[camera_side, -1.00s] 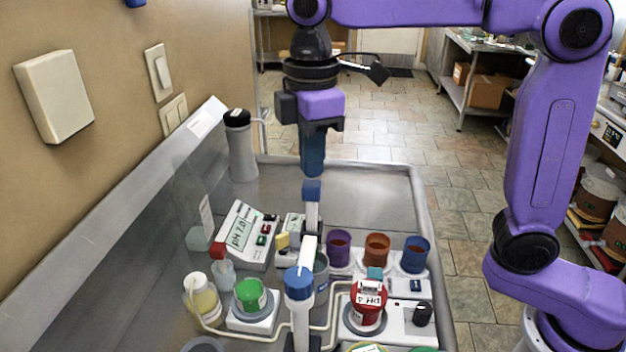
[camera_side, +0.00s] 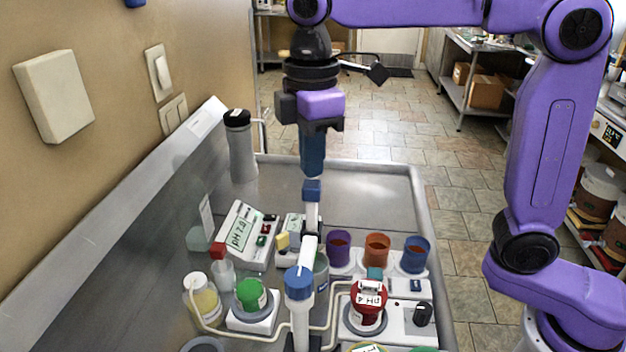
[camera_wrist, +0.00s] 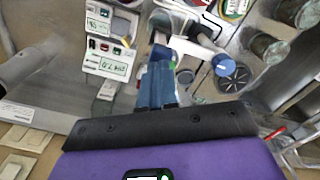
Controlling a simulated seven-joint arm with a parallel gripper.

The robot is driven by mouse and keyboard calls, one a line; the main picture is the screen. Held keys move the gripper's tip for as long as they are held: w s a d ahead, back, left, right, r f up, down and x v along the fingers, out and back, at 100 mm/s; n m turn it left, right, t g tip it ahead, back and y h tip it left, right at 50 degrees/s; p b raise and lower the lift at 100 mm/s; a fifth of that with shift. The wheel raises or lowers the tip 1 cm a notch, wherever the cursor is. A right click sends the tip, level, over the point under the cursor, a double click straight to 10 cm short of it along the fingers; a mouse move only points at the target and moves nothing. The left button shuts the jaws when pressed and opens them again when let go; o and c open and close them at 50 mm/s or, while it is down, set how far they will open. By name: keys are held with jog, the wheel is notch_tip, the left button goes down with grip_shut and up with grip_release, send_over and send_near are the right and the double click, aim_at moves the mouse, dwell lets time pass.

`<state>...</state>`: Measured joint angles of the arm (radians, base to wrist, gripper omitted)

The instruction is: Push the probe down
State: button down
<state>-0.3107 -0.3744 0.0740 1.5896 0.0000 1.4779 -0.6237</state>
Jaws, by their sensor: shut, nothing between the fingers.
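A probe assembly stands in the middle of the sink tray.
Purple (camera_side: 339,246), orange (camera_side: 377,247) and blue (camera_side: 413,252) cups stand to the right. A pH meter (camera_side: 240,232) and green-capped jar (camera_side: 250,294) are on the left, a red pH 4 jar (camera_side: 368,302) at the front right. The tray's back right is clear.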

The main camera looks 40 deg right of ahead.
aim_at(312, 183)
jog(key=shift+f, duration=3.45)
jog(key=shift+r, duration=2.5)
